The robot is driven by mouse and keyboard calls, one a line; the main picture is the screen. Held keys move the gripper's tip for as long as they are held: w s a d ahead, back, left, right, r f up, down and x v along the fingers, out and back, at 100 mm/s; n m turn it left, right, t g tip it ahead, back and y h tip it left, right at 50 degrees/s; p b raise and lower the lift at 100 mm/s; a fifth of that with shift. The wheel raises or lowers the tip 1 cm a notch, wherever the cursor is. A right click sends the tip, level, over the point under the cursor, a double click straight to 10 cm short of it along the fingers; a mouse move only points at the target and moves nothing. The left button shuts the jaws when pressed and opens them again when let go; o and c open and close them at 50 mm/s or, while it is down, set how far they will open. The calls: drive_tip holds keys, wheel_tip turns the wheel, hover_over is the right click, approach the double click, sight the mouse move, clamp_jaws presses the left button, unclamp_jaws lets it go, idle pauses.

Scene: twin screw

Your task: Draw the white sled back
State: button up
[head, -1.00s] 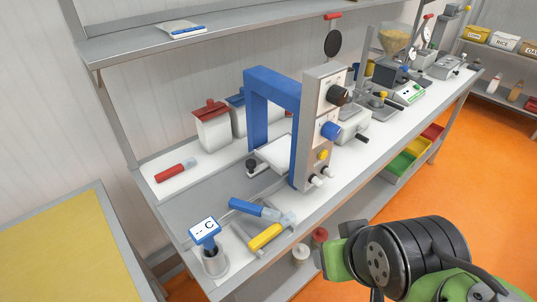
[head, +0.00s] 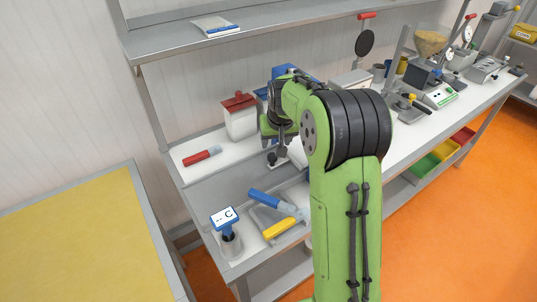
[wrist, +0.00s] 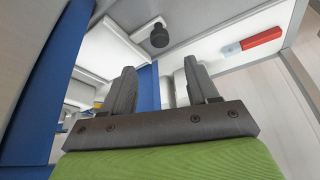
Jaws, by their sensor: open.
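The white sled (head: 297,152) is a pale plate at the foot of the blue frame (head: 298,72), mostly hidden by my arm in the head view. Its black knob (head: 272,158) stands at its left end. In the wrist view the sled (wrist: 112,48) lies beside the blue frame (wrist: 45,90), with the black knob (wrist: 158,38) just beyond my fingertips. My gripper (wrist: 160,68) is open and empty, its fingers apart from the knob. In the head view my gripper (head: 274,140) hangs above the bench, close to the knob.
A red-handled tool (head: 201,156) and a red-lidded white canister (head: 240,117) are on the bench. Blue-handled (head: 270,202) and yellow-handled (head: 279,228) tools lie in front. The grey bench between is bare.

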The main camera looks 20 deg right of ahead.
sight(272, 156)
drive_tip(key=x, duration=1.1)
drive_tip(key=shift+d+f, duration=0.1)
drive_tip(key=shift+f, duration=0.05)
clamp_jaws()
